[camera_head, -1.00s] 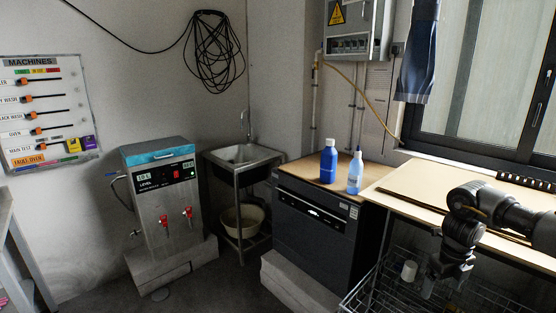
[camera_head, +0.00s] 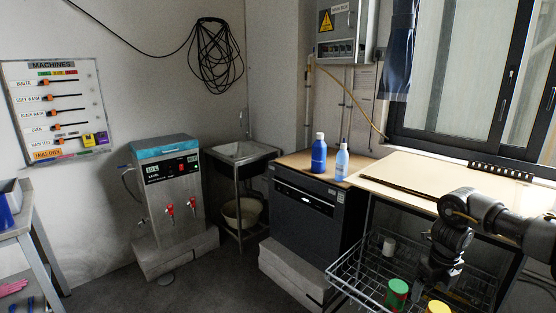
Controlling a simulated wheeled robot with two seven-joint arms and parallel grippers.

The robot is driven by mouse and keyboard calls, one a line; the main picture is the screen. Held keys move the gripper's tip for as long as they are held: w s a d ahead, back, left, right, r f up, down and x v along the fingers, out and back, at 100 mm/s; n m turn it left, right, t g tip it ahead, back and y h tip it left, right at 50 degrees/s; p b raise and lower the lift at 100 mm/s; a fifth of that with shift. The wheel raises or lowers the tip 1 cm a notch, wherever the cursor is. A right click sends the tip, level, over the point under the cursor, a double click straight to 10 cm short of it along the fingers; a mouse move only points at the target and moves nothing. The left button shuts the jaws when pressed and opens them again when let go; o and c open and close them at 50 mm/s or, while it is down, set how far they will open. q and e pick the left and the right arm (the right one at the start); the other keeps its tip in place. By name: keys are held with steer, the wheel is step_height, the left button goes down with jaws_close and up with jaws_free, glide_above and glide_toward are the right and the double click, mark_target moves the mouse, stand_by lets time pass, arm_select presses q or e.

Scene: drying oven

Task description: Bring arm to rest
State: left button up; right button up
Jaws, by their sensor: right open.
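My right arm reaches in from the right edge in front of the wooden-topped table. My right gripper (camera_head: 432,284) points down over the wire basket (camera_head: 345,283). It is open, and I see nothing between its fingers. A green-lidded can (camera_head: 397,291) and a yellow-lidded can (camera_head: 438,307) show just below and beside it. A white cup (camera_head: 389,246) stands further back in the basket. My left gripper is not in view.
A dark dishwasher (camera_head: 303,218) carries a blue bottle (camera_head: 318,155) and a clear-blue bottle (camera_head: 341,161). A boiler (camera_head: 170,190) and a sink (camera_head: 243,152) stand left of it. A side table (camera_head: 22,222) is at the left edge. The middle floor is clear.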

steer(key=a+f+t+y, duration=0.1)
steer(key=a+f+y, duration=0.1)
steer(key=a+f, duration=0.75)
steer(key=a+f+t+y, duration=0.1)
steer(key=a+f, duration=0.4)
steer(key=a, duration=0.9)
steer(key=s+a+r+m+t+y, duration=0.1)
steer(key=s+a+m+t+y, duration=0.1)
steer(key=s+a+m, duration=0.45)
steer(key=s+a+r+m+t+y, duration=0.1)
steer(key=s+a+m+t+y, duration=0.2)
steer(key=a+m, duration=0.65)
steer(key=s+d+f+m+g+h, duration=0.15)
steer(key=s+d+m+h, duration=0.25)
steer(key=s+d+m, duration=0.6)
steer(key=s+d+m+g+h, duration=0.2)
steer(key=s+d+m+h, duration=0.2)
steer(key=s+d+m, duration=0.55)
steer(key=s+a+f+g, duration=0.1)
steer(key=s+f, duration=0.1)
steer(key=f, duration=1.1)
steer(key=s+a+f+g, duration=0.1)
steer(key=s+f, duration=0.2)
steer(key=f, duration=1)
steer(key=s+d+f, duration=0.4)
steer(key=s+f, duration=1.1)
steer(key=shift+s+d+f, duration=0.2)
steer(key=shift+s+f, duration=0.15)
steer(key=shift+f, duration=0.05)
